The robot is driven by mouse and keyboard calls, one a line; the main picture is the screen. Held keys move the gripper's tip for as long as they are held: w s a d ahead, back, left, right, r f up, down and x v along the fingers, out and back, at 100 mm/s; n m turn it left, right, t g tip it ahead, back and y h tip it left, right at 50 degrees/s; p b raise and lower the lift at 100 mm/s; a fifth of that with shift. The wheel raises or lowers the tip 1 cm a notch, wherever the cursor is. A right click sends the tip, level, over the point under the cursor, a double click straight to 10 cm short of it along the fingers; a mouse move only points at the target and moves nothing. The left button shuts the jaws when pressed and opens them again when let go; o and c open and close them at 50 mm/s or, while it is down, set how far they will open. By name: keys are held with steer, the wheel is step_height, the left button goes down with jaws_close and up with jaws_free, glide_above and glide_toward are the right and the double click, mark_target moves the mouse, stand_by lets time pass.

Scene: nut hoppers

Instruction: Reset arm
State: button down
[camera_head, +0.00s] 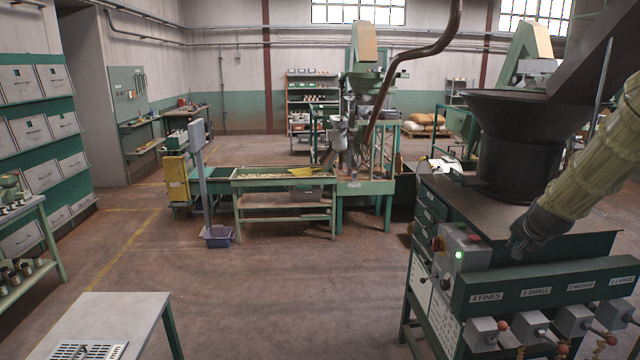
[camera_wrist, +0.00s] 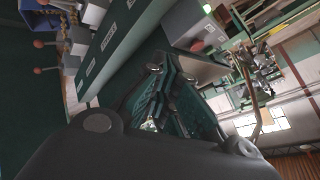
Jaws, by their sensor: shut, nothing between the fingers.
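My gripper (camera_head: 520,240) is dark and shut, with nothing in it. In the head view it hangs at the right, at the end of my arm in its pale wrinkled sleeve. It overlaps the front of the dark-topped sorting machine (camera_head: 441,199), above the green label bar (camera_head: 540,291). I cannot tell whether it touches the machine. In the wrist view the fingers (camera_wrist: 160,88) are closed together, and the label bar (camera_wrist: 118,38) runs diagonally beside them at the upper left.
A large dark hopper (camera_head: 520,140) stands on the machine behind my gripper. Grey outlet boxes with red-knobbed levers (camera_head: 481,334) stick out below the bar. A grey-topped table (camera_head: 110,315) stands at the lower left. The floor (camera_head: 290,290) between is clear.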

steer(key=s+a+f+n+g+b, duration=0.15)
steer(key=s+a+f, duration=0.4)
steer(key=f, duration=0.75)
steer(key=s+a+f+n+g+y+b, duration=0.1)
steer(key=s+a+f+n+b, duration=0.15)
steer(key=s+a+f, duration=0.7)
steer(key=s+a+f+n+g+b, duration=0.1)
steer(key=s+f+n+g, duration=0.15)
steer(key=f, duration=1.45)
steer(key=s+a+f+n+g+b, duration=0.1)
steer(key=s+a+f, duration=0.3)
steer(key=s, duration=0.7)
steer(key=s+a+f+n+g+y+b, duration=0.1)
steer(key=s+a+f+n+b, duration=0.1)
steer(key=s+a+f, duration=0.3)
steer(key=s+a+f+n+g+y+b, duration=0.1)
steer(key=s+a+f+n, duration=0.2)
steer(key=s+f, duration=0.6)
steer(key=s+a, duration=0.1)
steer(key=s, duration=0.8)
steer(key=shift+a+g+b, duration=0.3)
steer(key=shift+a+b, duration=0.05)
